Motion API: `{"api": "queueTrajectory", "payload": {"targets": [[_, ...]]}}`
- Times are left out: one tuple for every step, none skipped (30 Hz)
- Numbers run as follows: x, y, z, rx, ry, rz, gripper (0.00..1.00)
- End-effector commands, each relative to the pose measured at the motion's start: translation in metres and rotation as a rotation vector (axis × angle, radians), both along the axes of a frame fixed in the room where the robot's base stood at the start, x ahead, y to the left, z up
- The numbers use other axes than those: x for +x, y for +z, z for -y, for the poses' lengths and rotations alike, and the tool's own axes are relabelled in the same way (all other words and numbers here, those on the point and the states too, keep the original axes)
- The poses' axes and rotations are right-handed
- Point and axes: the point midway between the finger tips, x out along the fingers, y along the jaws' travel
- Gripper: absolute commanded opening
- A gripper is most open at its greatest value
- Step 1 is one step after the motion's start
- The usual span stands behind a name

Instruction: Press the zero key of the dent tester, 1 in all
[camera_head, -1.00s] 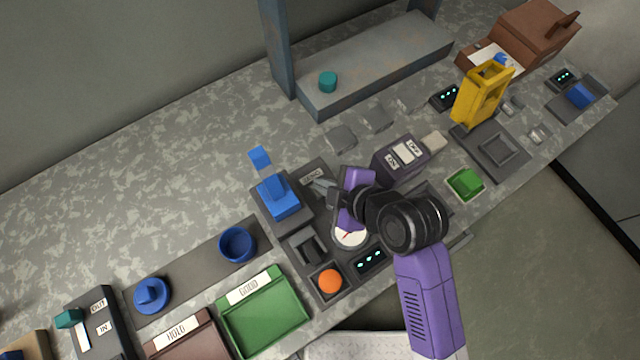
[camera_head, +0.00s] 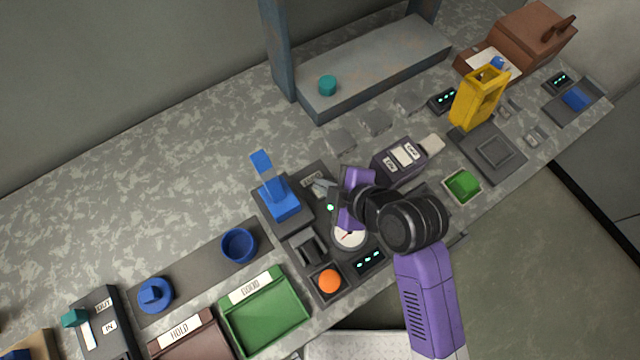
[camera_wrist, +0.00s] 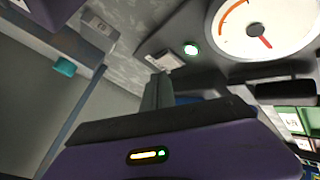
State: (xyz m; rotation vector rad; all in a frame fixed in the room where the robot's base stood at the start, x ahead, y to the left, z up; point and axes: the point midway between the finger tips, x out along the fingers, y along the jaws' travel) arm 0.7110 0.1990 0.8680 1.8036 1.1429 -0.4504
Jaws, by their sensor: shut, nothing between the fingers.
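The dent tester is a dark panel (camera_head: 303,226) with a white dial (camera_head: 349,236), an orange button (camera_head: 329,281) and a small display (camera_head: 368,261). The dial also shows large in the wrist view (camera_wrist: 262,28). A small lamp (camera_head: 330,207) on the panel glows green-white, also in the wrist view (camera_wrist: 190,49). A small pale label plate (camera_head: 312,177) sits near the panel's far edge. My gripper (camera_head: 322,188) is shut and empty, its fingertips at the panel close to that plate. The zero key is not clearly seen; contact cannot be told.
A blue lever device (camera_head: 279,198) stands just left of my gripper. A purple switch box (camera_head: 399,159) stands to the right. A green tray (camera_head: 262,314) and blue cup (camera_head: 238,245) lie to the left. The bench behind the tester is mostly clear.

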Motion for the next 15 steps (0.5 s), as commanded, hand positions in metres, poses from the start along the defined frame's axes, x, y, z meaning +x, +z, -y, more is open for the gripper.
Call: {"api": "queueTrajectory", "payload": {"targets": [[0.0, 0.0, 0.0, 0.0, 0.0, 0.0, 0.0], [0.0, 0.0, 0.0, 0.0, 0.0, 0.0, 0.0], [0.0, 0.0, 0.0, 0.0, 0.0, 0.0, 0.0], [0.0, 0.0, 0.0, 0.0, 0.0, 0.0, 0.0], [0.0, 0.0, 0.0, 0.0, 0.0, 0.0, 0.0], [0.0, 0.0, 0.0, 0.0, 0.0, 0.0, 0.0], [0.0, 0.0, 0.0, 0.0, -0.001, 0.001, 0.0], [0.0, 0.001, 0.0, 0.0, -0.001, 0.001, 0.0], [0.0, 0.002, 0.0, 0.001, 0.0, 0.001, 0.0], [0.0, 0.003, 0.0, 0.001, 0.0, 0.001, 0.0], [0.0, 0.005, 0.0, 0.001, 0.0, 0.001, 0.0], [0.0, 0.008, 0.0, 0.001, 0.0, 0.001, 0.0], [0.0, 0.011, 0.0, 0.001, 0.0, 0.001, 0.0], [0.0, 0.014, 0.0, 0.001, 0.0, 0.001, 0.0], [0.0, 0.018, 0.0, 0.001, 0.0, 0.001, 0.0]]}}
